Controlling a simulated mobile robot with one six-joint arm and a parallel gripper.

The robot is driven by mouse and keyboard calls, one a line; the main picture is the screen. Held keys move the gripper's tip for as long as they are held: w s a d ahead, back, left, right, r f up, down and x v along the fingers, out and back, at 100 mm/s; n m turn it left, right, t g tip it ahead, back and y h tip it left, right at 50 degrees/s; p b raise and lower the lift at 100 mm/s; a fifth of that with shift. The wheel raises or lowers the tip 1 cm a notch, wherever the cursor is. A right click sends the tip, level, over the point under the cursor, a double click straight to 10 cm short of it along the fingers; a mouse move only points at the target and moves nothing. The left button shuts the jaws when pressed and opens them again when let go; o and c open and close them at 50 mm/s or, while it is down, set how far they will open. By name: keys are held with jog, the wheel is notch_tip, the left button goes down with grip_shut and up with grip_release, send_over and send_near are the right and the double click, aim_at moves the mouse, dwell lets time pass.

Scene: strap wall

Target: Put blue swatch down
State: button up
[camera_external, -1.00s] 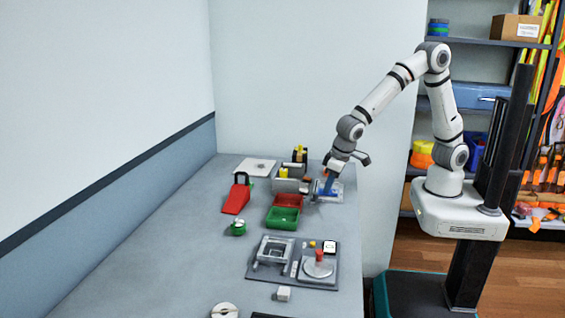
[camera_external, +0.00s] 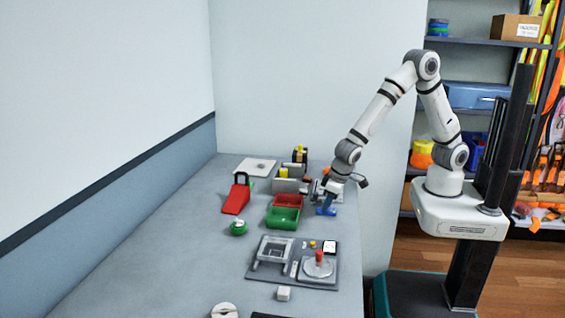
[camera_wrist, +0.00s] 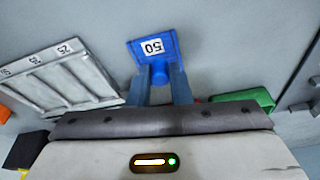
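The blue swatch (camera_wrist: 153,46) carries a white label reading 50 and shows just past my fingertips in the wrist view. Its round blue stub sits between the two fingers of my gripper (camera_wrist: 160,80), which look closed on it. In the external view the swatch (camera_external: 326,211) hangs under my gripper (camera_external: 327,201), at the right side of the grey table (camera_external: 200,260). I cannot tell whether its lower face touches the table.
A pale slotted rack (camera_wrist: 60,80) with number labels lies left of the swatch in the wrist view. A green bin (camera_external: 282,218) and a red bin (camera_external: 288,200) stand left of my gripper. A grey fixture board (camera_external: 300,280) lies nearer the camera. Bare table lies between.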

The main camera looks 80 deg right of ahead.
jog(key=o, duration=0.4)
jog(key=shift+r, duration=0.1)
jog(key=shift+r+p, duration=0.2)
jog(key=shift+p, duration=0.2)
jog(key=d+b+v, duration=0.1)
jog(key=v, duration=1.1)
jog(key=s+d+r, duration=0.2)
jog(key=d, duration=0.4)
jog(key=s+d+r, duration=0.3)
jog(key=d, duration=0.4)
jog(key=s+d+n, duration=0.2)
jog(key=s+d, duration=0.8)
jog(key=s, duration=0.3)
jog(key=shift+s+d+r+y, duration=0.3)
jog(key=shift+d+r, duration=0.05)
